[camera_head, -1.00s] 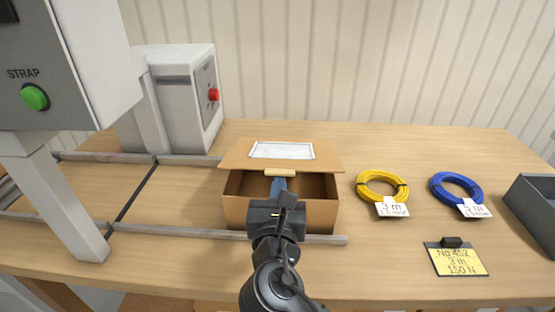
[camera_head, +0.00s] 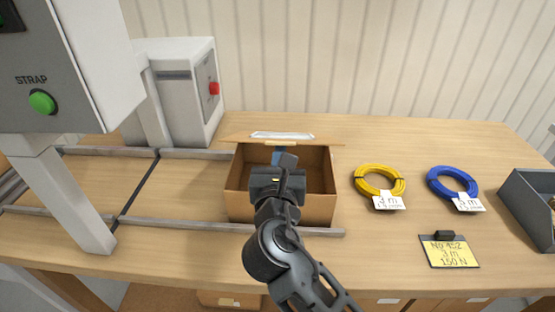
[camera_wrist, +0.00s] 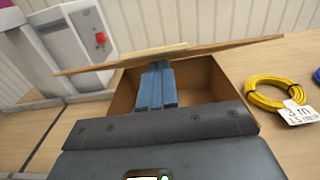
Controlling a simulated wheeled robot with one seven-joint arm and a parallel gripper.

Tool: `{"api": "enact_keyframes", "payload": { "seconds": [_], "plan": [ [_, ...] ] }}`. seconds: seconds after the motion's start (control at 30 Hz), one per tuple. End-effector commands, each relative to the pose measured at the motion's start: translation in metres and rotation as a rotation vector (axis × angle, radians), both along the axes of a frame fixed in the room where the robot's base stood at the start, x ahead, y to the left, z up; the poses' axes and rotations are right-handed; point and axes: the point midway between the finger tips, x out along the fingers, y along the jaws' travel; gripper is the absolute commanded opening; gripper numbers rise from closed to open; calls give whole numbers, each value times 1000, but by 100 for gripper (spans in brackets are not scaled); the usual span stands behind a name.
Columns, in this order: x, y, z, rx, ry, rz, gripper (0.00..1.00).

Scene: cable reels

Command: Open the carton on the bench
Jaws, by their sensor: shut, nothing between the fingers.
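The brown carton (camera_head: 318,208) stands on the bench with its top open to view and its inside looking empty. Its lid (camera_head: 235,138) is swung up and toward the back, seen nearly edge-on, with a white label on its face. In the wrist view the lid (camera_wrist: 225,50) crosses above the carton (camera_wrist: 205,80), with a pale strip (camera_wrist: 150,54) along its edge. My gripper (camera_head: 277,157) is shut and empty. Its blue fingers (camera_wrist: 156,68) reach over the carton to the lid's underside near the strip; contact cannot be told exactly.
A yellow cable coil (camera_head: 379,181) and a blue coil (camera_head: 454,183) lie to the right, both tagged. A yellow order card (camera_head: 450,253) and a grey bin (camera_head: 528,208) are further right. Metal rails (camera_head: 190,226) and the strapping machine (camera_head: 75,70) stand left.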

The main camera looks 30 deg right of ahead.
Motion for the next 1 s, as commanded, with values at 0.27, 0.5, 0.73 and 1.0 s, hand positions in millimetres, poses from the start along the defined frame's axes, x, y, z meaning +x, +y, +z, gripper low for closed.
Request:
{"api": "enact_keyframes", "payload": {
  "seconds": [0.27, 0.5, 0.73, 1.0],
  "plan": [
    [12, -10, 18, 0, -2, -2, 0],
    [20, -15, 30, 0, -1, -1, 0],
    [21, -16, 31, -1, 0, 0, 0],
    [25, -19, 35, -1, -1, -1, 0]
  ]
}}
